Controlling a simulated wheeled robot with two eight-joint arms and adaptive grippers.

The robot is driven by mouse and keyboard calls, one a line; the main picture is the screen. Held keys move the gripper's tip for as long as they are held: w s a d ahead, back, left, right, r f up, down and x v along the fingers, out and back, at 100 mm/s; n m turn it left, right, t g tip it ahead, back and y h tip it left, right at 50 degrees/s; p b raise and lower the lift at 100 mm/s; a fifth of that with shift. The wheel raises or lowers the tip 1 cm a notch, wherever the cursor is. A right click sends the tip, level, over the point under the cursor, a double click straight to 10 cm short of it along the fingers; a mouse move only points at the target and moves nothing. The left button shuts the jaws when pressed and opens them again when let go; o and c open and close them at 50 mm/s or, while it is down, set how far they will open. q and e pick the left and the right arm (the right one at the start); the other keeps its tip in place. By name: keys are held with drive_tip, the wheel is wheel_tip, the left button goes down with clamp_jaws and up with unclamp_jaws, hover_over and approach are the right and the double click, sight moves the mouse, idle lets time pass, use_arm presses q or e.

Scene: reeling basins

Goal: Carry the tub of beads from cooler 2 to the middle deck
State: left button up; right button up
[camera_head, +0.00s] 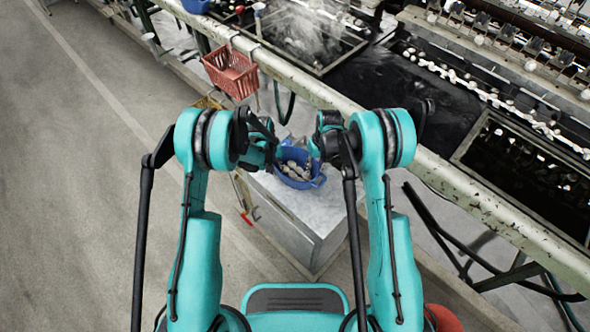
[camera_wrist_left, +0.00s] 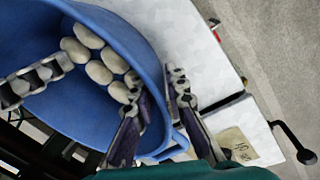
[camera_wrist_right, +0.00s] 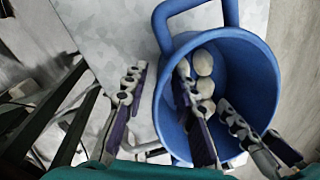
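The tub (camera_head: 318,181) is a round blue basin with handles and several pale oval beads (camera_head: 291,170) inside. It stands on the pale marbled top of a grey cabinet (camera_head: 325,210). My left gripper (camera_head: 275,160) is at the tub's left side. In the left wrist view its fingers (camera_wrist_left: 158,95) are apart, one inside the tub (camera_wrist_left: 130,35) and one outside, with the rim between. My right gripper (camera_head: 315,155) is at the opposite side. In the right wrist view its fingers (camera_wrist_right: 160,78) are likewise apart across the tub's wall (camera_wrist_right: 265,75).
A pale rail (camera_head: 330,98) runs diagonally beyond the cabinet, with a red basket (camera_head: 231,73) hanging on it. Dark basins (camera_head: 415,95) and machinery lie behind the rail. A paper label (camera_wrist_left: 238,147) is on the cabinet. Open grey floor (camera_head: 80,190) lies at the left.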

use_arm(q)
clamp_jaws()
use_arm(e)
drive_tip(key=c, duration=0.4)
clamp_jaws()
use_arm(q)
drive_tip(key=shift+r, duration=0.1)
use_arm(e)
drive_tip(key=shift+r, duration=0.1)
